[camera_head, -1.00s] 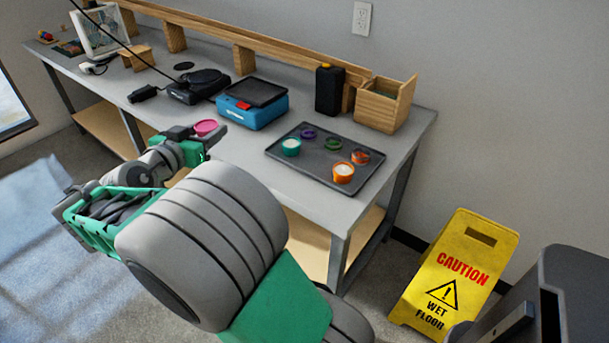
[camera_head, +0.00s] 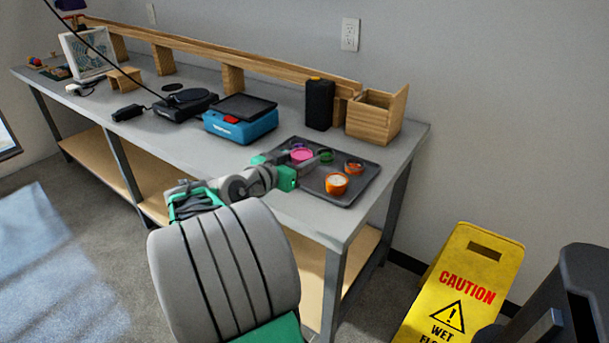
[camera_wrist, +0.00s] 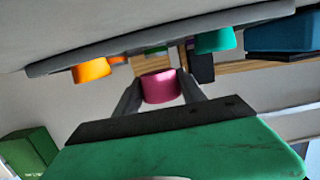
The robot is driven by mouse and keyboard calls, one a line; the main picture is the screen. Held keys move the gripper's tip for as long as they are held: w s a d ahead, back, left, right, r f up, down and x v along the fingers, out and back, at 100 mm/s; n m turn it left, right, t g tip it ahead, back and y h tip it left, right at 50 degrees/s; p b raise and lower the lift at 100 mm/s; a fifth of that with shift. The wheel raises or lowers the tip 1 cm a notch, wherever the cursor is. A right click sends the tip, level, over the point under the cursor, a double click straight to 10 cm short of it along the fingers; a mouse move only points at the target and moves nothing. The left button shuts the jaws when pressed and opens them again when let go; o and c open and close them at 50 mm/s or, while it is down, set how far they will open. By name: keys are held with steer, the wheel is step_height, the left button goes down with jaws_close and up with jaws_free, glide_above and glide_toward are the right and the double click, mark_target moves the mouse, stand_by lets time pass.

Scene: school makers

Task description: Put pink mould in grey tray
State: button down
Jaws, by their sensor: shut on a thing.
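The pink mould (camera_head: 302,156) is held between the fingers of my gripper (camera_head: 299,163), over the left part of the grey tray (camera_head: 337,196) as the head view shows it. In the wrist view the pink mould (camera_wrist: 160,87) sits between the two dark fingers of my gripper (camera_wrist: 160,92), apart from the tray's edge (camera_wrist: 200,32). Whether it touches anything beneath is not clear from the head view.
The tray holds an orange mould (camera_head: 337,184), a smaller orange ring (camera_head: 353,166), a green ring (camera_head: 325,155) and a purple ring (camera_head: 298,146). A teal mould (camera_wrist: 216,40) shows in the wrist view. A blue scale (camera_head: 240,122), black box (camera_head: 319,104) and wooden box (camera_head: 375,117) stand behind.

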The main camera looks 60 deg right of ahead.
mark_target(303, 179)
steer(key=f, duration=0.4)
steer(key=shift+s+d+b, duration=0.3)
steer(key=shift+b, duration=0.1)
steer(key=shift+f, duration=0.2)
steer(key=c, duration=0.7)
jaws_free()
steer(key=shift+o, duration=0.2)
steer(key=shift+r, duration=0.1)
steer(key=shift+w+a+r, duration=0.1)
steer(key=shift+r, duration=0.15)
steer(key=p+v, duration=0.1)
steer(key=v, duration=1)
steer(key=shift+a, duration=0.4)
